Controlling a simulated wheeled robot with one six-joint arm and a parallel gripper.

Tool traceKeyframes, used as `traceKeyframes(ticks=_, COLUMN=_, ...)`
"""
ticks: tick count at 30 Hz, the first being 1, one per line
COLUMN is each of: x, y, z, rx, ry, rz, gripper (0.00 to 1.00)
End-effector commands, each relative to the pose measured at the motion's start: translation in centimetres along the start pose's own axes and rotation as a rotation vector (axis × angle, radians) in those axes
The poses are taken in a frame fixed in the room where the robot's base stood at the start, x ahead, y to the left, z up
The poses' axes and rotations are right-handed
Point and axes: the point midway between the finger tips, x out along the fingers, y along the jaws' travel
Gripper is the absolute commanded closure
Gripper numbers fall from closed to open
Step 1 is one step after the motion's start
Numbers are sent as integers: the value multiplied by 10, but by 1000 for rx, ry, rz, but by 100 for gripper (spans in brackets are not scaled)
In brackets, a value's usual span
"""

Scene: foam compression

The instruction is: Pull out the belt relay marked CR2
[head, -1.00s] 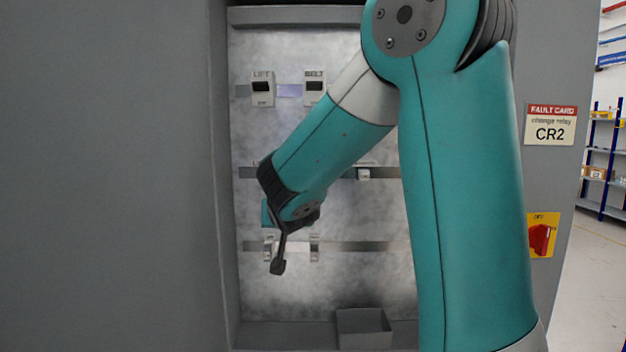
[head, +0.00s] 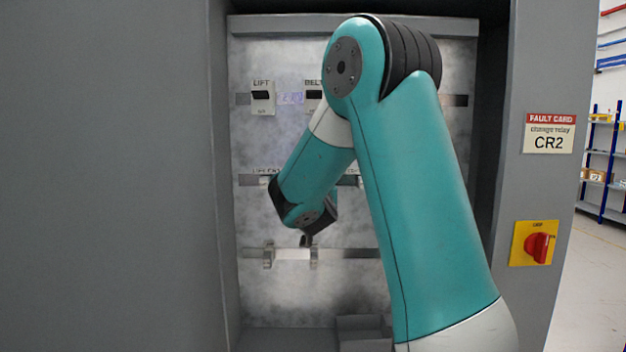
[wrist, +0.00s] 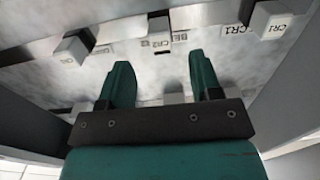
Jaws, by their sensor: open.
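In the wrist view a pale relay block (wrist: 158,29) at the top middle has a tag that seems to read CR2, with part of the word BELT beside it. Another pale block (wrist: 268,17) at the top right reads CR1. A third block (wrist: 72,48) at the left has a label too small to read. My gripper (wrist: 160,68) is open and empty, its two teal fingers apart below the middle relay and not visibly touching it. In the head view my gripper (head: 306,240) is small and dark, in front of the panel between the middle and lower rails. My arm hides much of the middle rail.
The grey cabinet has side walls around the panel. Lift and belt units (head: 262,98) sit on the upper rail. A grey bin (head: 362,328) stands at the bottom. On the right are a fault card (head: 549,133) reading CR2 and a red rotary switch (head: 538,247).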

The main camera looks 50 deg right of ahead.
Motion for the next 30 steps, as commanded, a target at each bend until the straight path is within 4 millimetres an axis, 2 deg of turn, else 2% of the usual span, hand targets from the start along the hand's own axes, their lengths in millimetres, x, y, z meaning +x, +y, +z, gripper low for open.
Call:
traceKeyframes(ticks=2, x=13, y=1, z=-6, rx=-2, ry=-3, rz=3, gripper=42)
traceKeyframes(ticks=12, x=55, y=1, z=-2, rx=0, ry=0, rz=3, gripper=42)
traceKeyframes(ticks=19, x=66, y=1, z=0, rx=0, ry=-1, rz=1, gripper=42)
traceKeyframes(ticks=30, x=66, y=0, z=0, rx=0, ry=-1, rz=1, gripper=42)
